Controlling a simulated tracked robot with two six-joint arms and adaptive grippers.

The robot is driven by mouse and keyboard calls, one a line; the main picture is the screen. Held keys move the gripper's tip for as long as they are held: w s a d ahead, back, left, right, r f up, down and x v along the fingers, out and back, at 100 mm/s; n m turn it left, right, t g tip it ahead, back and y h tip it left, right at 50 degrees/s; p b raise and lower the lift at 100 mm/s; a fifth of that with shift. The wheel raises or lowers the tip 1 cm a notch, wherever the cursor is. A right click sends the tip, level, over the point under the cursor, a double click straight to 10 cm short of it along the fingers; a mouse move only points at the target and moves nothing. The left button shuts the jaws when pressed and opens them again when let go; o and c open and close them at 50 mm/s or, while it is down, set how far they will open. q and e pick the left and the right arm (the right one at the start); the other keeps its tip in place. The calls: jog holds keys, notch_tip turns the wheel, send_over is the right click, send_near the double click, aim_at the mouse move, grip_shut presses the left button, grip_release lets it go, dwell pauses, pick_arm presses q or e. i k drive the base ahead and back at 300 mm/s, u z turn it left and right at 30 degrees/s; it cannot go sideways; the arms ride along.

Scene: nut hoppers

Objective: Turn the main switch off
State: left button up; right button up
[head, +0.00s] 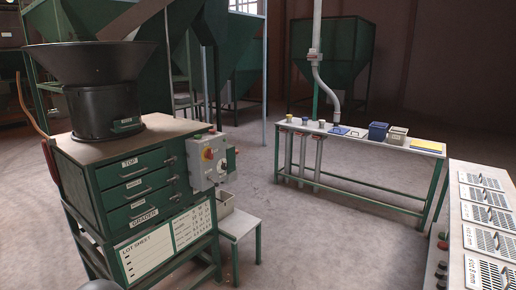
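A grey control box (205,177) is fixed to the right side of the green grader cabinet (135,190). Neither of my grippers is in view, and nothing touches the box.
A black hopper (90,85) stands on the cabinet. A small table (240,223) with a grey bin stands below the control box. A long bench (360,137) with cups and bins is behind, and a vented panel (488,210) is at right. The floor between is clear.

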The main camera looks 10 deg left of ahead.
aim_at(209, 154)
jog(key=z, duration=0.4)
jog(key=i, duration=1.35)
jog(key=u, duration=0.3)
jog(key=i, duration=1.15)
jog(key=u, duration=1.15)
jog(key=i, duration=0.75)
jog(key=z, duration=0.2)
jog(key=k, duration=0.6)
jog(key=u, duration=0.15)
